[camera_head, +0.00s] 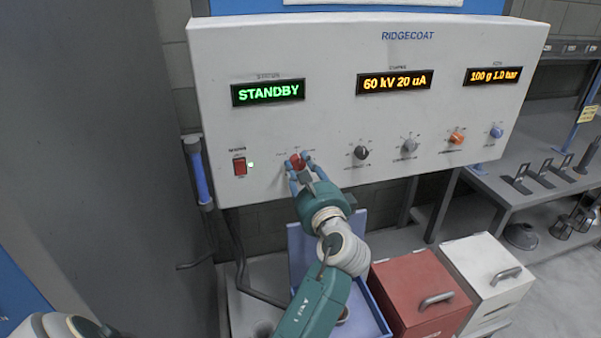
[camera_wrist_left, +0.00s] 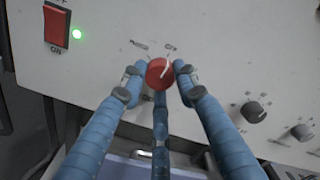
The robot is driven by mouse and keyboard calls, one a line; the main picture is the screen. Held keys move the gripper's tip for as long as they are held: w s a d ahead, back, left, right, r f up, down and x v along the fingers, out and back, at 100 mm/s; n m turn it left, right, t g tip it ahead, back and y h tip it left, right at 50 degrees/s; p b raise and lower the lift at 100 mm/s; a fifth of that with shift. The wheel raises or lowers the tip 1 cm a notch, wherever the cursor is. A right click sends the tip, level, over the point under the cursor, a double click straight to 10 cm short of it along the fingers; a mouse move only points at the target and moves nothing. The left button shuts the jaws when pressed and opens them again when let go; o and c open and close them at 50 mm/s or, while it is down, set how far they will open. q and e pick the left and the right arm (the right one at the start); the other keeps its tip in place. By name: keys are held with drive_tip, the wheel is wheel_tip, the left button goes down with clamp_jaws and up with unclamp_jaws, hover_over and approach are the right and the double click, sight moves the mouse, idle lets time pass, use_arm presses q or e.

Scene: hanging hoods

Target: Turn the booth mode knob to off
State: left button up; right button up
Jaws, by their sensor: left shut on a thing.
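The red mode knob (camera_head: 297,160) sits on the white control panel (camera_head: 330,60), right of the red power switch (camera_head: 239,166). My left gripper (camera_head: 299,168) is at the knob with its blue fingers shut around it. In the left wrist view the knob (camera_wrist_left: 159,72) sits between the fingertips, and its white pointer line tilts toward the upper right. The status display (camera_head: 268,92) reads STANDBY in green. My right gripper is not in view.
A black knob (camera_head: 361,153), a grey knob (camera_head: 409,145), an orange knob (camera_head: 456,138) and a blue knob (camera_head: 496,131) line the panel to the right. A green light glows beside the switch. A red box (camera_head: 405,285) and a white box (camera_head: 480,262) stand below.

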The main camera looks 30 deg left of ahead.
sight(298, 125)
use_arm(q)
drive_tip(key=shift+d+f+n, duration=0.1)
drive_tip(key=shift+f+n, duration=0.3)
drive_tip(key=o, duration=1.2)
drive_tip(key=shift+w+r, duration=0.1)
drive_tip(key=shift+c, duration=0.2)
drive_tip(key=shift+r, duration=0.1)
wheel_tip(298, 125, up, 10)
drive_tip(key=shift+f, duration=0.1)
